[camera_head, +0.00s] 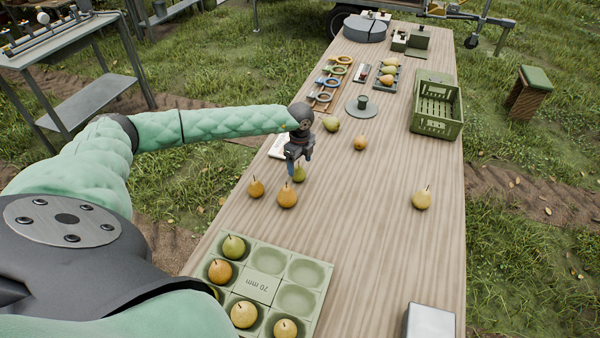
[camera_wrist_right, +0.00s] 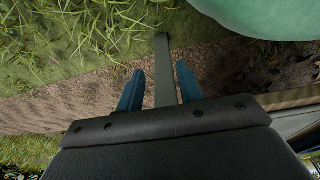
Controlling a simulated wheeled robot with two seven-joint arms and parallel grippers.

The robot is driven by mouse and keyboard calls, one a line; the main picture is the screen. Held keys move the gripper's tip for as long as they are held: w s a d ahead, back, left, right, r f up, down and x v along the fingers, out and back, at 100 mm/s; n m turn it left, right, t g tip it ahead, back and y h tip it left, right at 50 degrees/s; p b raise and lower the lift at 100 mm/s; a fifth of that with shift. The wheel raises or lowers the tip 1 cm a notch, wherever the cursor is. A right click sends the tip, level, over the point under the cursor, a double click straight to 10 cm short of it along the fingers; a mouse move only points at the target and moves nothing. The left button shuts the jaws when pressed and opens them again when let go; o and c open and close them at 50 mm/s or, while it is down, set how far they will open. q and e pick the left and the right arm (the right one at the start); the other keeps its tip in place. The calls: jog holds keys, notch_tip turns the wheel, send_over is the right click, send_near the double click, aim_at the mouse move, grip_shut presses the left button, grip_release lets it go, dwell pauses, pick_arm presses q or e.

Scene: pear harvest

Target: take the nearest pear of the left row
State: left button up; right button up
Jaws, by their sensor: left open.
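Loose pears lie on the wooden table. An orange-brown pear (camera_head: 287,197) stands just below my left gripper (camera_head: 292,170) in the head view, with a smaller orange pear (camera_head: 256,188) to its left. A yellow-green pear (camera_head: 299,174) is close behind the gripper, partly covered by it. My left gripper is open and points down; whether its fingers touch a pear cannot be told. Farther back are a green pear (camera_head: 331,125) and an orange pear (camera_head: 360,143). A yellow pear (camera_head: 422,200) stands alone at right. My right gripper (camera_wrist_right: 160,86) is open and empty, over ground.
A green tray (camera_head: 262,286) with several pears in its hollows is at the near left of the table (camera_head: 380,250). A green crate (camera_head: 437,125) stands at the right edge. Rings, a grey disc (camera_head: 361,106) and small trays are farther back. The table's right middle is mostly clear.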

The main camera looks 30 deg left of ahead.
aim_at(299, 166)
pick_arm(q)
jog(key=f+p, duration=0.1)
jog(key=f, duration=0.1)
jog(key=f+p, duration=0.1)
jog(key=shift+s+a+f+p, duration=0.1)
jog(key=shift+a+f+p, duration=0.15)
jog(key=shift+p, duration=0.05)
jog(key=shift+f, duration=0.5)
jog(key=c, duration=1.1)
pick_arm(e)
jog(key=s+d+f, duration=0.1)
jog(key=s+f, duration=0.1)
jog(key=s, duration=0.4)
jog(key=shift+s+d+f, duration=0.15)
jog(key=shift+s+d, duration=0.2)
